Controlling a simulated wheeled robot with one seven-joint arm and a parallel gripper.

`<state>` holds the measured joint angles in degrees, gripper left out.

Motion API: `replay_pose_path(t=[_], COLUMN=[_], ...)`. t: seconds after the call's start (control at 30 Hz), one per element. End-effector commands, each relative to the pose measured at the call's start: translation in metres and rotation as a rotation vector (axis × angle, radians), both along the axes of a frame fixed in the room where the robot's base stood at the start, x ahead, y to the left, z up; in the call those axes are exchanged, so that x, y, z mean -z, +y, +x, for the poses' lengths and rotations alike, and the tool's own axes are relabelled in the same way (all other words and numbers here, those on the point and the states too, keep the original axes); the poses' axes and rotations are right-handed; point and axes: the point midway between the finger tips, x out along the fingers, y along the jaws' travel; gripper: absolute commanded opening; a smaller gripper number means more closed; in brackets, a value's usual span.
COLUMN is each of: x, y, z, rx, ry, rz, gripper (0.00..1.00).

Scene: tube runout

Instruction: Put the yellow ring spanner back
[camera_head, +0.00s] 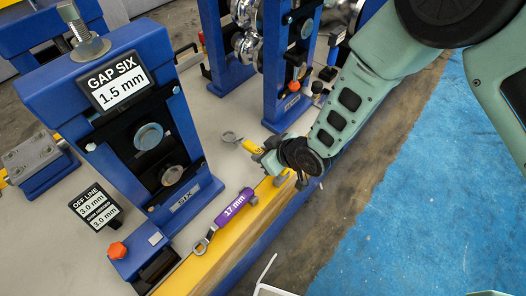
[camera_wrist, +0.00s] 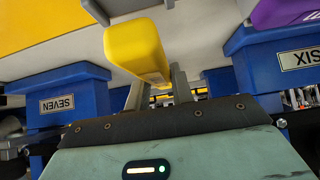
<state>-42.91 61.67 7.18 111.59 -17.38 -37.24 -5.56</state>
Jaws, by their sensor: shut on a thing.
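The yellow ring spanner (camera_head: 249,146) is in my gripper (camera_head: 262,160) in the head view. Its silver ring end points left, over the pale bed of the machine. In the wrist view its yellow handle (camera_wrist: 136,48) lies between the two fingers of my gripper (camera_wrist: 158,88), which are shut on it. The handle seems to be above the bed, but the exact gap cannot be told. My wrist hides part of the handle in the head view.
A purple spanner marked 17 mm (camera_head: 237,203) lies by the yellow rail (camera_head: 225,246). Blue stand SIX (camera_head: 181,205) with its GAP SIX sign (camera_head: 114,80) stands left. Another blue stand (camera_head: 283,113) is behind my gripper. Blue floor (camera_head: 420,210) lies right.

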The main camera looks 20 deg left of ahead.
Motion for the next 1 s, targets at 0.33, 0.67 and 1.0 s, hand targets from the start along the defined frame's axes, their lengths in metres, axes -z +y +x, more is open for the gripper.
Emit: replay_pose_path(t=[0.33,0.67,1.0], x=[0.001,0.004,0.013], y=[0.0,0.0,0.0], z=[0.0,0.0,0.0], rx=[0.0,0.0,0.0], ry=[-0.001,-0.001,-0.001], rz=[0.002,0.002,0.002], gripper=[0.0,0.0,0.0])
